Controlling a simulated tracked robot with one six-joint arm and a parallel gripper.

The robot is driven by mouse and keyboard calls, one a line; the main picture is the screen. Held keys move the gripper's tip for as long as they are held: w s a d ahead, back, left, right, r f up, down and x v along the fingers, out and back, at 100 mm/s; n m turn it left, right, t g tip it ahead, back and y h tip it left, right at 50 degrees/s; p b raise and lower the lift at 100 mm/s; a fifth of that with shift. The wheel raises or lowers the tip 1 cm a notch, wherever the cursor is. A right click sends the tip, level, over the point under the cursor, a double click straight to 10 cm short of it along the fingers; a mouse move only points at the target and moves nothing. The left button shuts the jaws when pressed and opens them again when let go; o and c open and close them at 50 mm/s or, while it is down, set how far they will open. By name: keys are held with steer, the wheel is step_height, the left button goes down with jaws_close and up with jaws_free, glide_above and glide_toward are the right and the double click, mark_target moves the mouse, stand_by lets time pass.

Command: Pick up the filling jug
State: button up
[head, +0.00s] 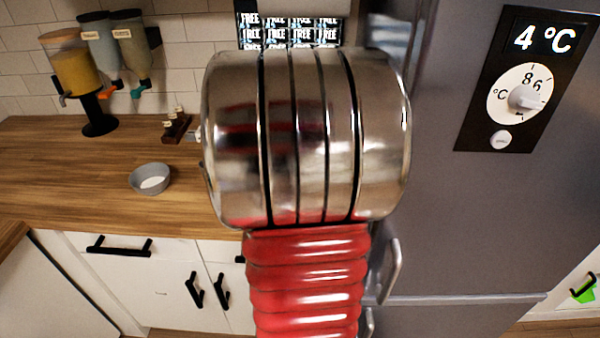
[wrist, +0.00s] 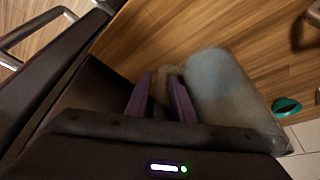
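I cannot pick out the filling jug with certainty in either view. In the wrist view, my gripper (wrist: 159,88) has its two purple fingers apart, with a gap between them. A blurred beige shape (wrist: 162,78) shows at the gap, seemingly beyond the fingertips; I cannot tell what it is. Just right of the fingers is a cloudy pale-blue container (wrist: 222,90), with a teal tap (wrist: 286,107) near it. My gripper does not show in the head view, where my own metal and red arm parts hide the middle.
In the head view, dispensers (head: 100,47) with coloured taps stand at the back left of the wooden counter (head: 70,170). A grey bowl (head: 150,179) sits nearer. A grey fridge (head: 470,220) with a temperature dial fills the right. The counter's left part is clear.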

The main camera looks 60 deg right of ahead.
jaws_close()
steer(key=shift+r, duration=0.35)
stand_by(0.6)
steer(key=shift+r, duration=4.65)
